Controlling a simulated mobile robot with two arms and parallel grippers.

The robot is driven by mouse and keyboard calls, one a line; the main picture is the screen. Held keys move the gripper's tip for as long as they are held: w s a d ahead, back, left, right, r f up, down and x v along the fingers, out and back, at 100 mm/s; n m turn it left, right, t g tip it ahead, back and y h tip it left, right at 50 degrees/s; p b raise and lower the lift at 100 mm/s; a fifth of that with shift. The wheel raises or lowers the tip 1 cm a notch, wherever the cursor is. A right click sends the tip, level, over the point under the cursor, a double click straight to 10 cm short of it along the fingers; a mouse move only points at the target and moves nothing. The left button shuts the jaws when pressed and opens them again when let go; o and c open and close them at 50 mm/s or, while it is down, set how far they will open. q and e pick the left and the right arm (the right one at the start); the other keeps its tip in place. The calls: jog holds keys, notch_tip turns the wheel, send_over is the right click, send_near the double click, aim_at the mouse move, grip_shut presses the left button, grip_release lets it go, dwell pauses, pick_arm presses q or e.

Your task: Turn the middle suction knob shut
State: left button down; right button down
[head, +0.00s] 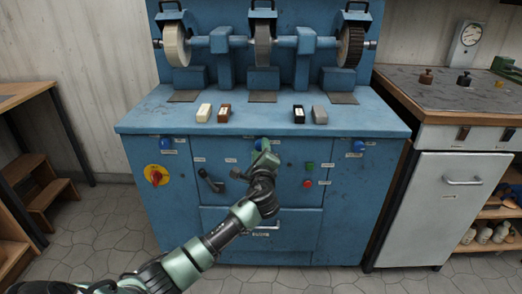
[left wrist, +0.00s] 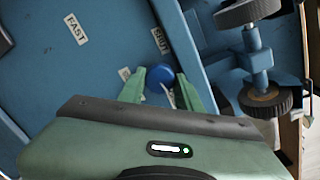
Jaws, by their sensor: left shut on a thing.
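The middle suction knob (head: 258,145) is blue and sits high on the front of the blue grinding bench, under the middle wheel. In the left wrist view the knob (left wrist: 159,78) lies between the two green fingers of my left gripper (head: 264,154). The gripper is shut on it, and the fingers partly hide the knob in the head view. A label reading SHUT (left wrist: 160,41) is beside the knob. Two more blue knobs are on the same front, a left one (head: 166,143) and a right one (head: 358,146). My right gripper is not in view.
A red rotary switch on yellow (head: 156,175), black levers (head: 210,182), a green button (head: 310,166) and a red button (head: 307,183) are nearby on the front. Several small blocks (head: 299,114) lie on the bench top. A grey cabinet (head: 458,190) stands right.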

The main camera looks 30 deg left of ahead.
pick_arm(q)
jog(key=n+h+b, duration=0.1)
jog(key=n, duration=1.4)
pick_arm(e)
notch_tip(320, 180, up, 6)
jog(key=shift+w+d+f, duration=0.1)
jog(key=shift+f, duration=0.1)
pick_arm(q)
jog(key=shift+n, duration=0.3)
jog(key=c, duration=1.3)
grip_release()
jog(key=shift+o, duration=0.2)
jog(key=shift+s, duration=0.1)
